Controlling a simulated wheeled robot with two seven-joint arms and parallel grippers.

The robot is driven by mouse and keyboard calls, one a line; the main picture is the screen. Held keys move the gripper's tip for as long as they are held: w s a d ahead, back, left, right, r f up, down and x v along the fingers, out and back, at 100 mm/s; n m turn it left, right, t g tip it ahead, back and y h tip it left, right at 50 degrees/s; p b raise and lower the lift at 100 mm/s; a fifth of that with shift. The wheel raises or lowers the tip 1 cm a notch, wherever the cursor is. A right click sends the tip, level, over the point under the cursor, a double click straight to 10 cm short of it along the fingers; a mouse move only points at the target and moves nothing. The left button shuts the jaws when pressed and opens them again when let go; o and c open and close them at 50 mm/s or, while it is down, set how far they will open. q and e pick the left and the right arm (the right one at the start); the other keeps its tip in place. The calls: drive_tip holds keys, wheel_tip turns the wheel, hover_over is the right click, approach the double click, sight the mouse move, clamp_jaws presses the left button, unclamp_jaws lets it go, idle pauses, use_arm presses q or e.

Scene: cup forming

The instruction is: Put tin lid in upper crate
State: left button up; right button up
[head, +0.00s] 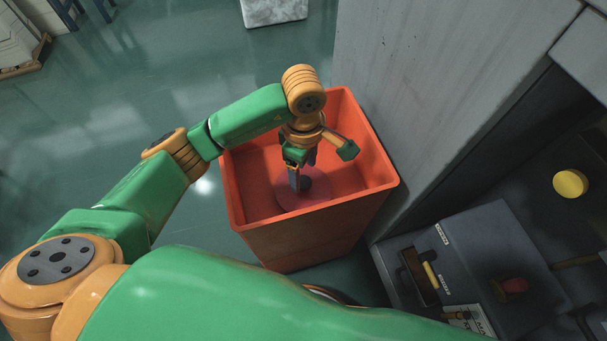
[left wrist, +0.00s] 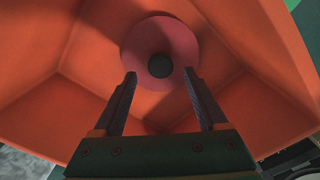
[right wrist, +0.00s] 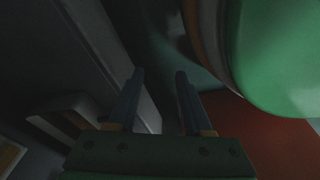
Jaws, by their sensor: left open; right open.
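The tin lid (head: 309,199), a dull red disc with a dark round knob, lies flat inside the open orange-red crate (head: 277,233). In the left wrist view the lid (left wrist: 160,32) is just beyond the fingertips, and the crate walls (left wrist: 95,40) surround it. My left gripper (head: 299,184) reaches down into the crate above the lid. It is open, with its fingers (left wrist: 160,74) on either side of the knob in the picture; I cannot tell whether they touch it. My right gripper (right wrist: 159,74) is open and empty, in a dark area. No second crate can be made out.
A tall grey cabinet wall (head: 425,90) stands close to the crate's right side. Farther right are a dark grey box (head: 485,240) and a yellow round object (head: 570,183) on a dark surface. Green floor left of the crate is clear.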

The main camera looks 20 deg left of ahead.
sight(304, 182)
use_arm(q)
wheel_tip(304, 182, up, 7)
drive_tip(key=p, duration=0.1)
drive_tip(key=shift+r+p, duration=0.15)
drive_tip(key=shift+p, duration=0.15)
use_arm(e)
drive_tip(key=shift+s+d+r, duration=0.2)
drive_tip(key=shift+s+d, duration=0.25)
drive_tip(key=shift+s, duration=0.05)
drive_tip(key=shift+s+d+r, duration=0.2)
drive_tip(key=shift+s+d, duration=0.2)
drive_tip(key=shift+s, duration=0.05)
